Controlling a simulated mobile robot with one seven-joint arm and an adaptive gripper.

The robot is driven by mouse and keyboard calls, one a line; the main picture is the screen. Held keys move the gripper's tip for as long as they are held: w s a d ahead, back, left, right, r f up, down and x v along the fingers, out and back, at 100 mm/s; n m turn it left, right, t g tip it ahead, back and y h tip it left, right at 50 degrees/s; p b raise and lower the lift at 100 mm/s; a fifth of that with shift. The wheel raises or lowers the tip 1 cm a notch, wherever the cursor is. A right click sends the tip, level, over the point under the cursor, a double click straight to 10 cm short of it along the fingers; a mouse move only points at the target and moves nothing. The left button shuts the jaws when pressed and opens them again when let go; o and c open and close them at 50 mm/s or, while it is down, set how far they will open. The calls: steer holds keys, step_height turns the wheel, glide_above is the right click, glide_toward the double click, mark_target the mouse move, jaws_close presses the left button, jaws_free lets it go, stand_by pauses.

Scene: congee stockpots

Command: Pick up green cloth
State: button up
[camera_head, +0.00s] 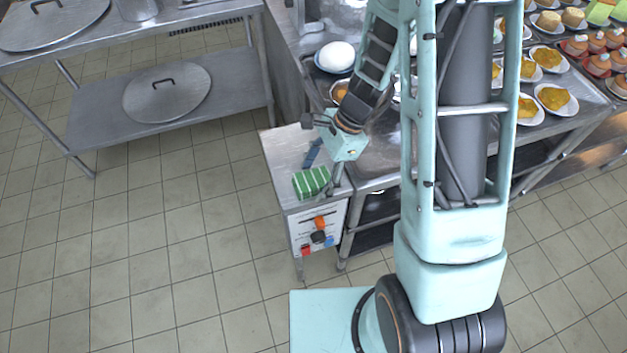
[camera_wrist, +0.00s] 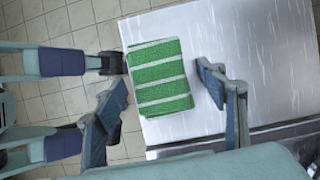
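The green cloth (camera_head: 311,182) has white stripes and lies folded on the metal top (camera_head: 283,148) of a small cabinet, near its front edge. In the wrist view the cloth (camera_wrist: 159,77) appears between the two fingers of my gripper (camera_wrist: 160,94). The fingers are spread wide, one on each side of the cloth, with visible gaps. In the head view my gripper (camera_head: 327,168) is just above and behind the cloth, at its upper right. It looks open and empty. How high the fingers are above the cloth is hard to tell.
The cabinet front (camera_head: 318,234) carries coloured knobs. A steel counter (camera_head: 387,158) adjoins on the right, with a white round item (camera_head: 336,56) and plates of food (camera_head: 556,98) farther along. A steel table (camera_head: 205,22) with pot lids stands at the left. Tiled floor between is clear.

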mark_target(310, 181)
steer(key=c, duration=1.2)
steer(key=shift+r, duration=0.15)
steer(key=shift+c, duration=0.2)
steer(key=shift+w+r, duration=0.1)
steer(key=shift+r, duration=0.45)
steer(key=r, duration=0.3)
steer(key=shift+s+d+r+p, duration=0.1)
steer(key=shift+s+d+p, duration=0.15)
steer(key=shift+p, duration=0.15)
steer(key=s+d+r, duration=0.9)
steer(key=shift+s+d, duration=0.25)
steer(key=shift+s, duration=0.05)
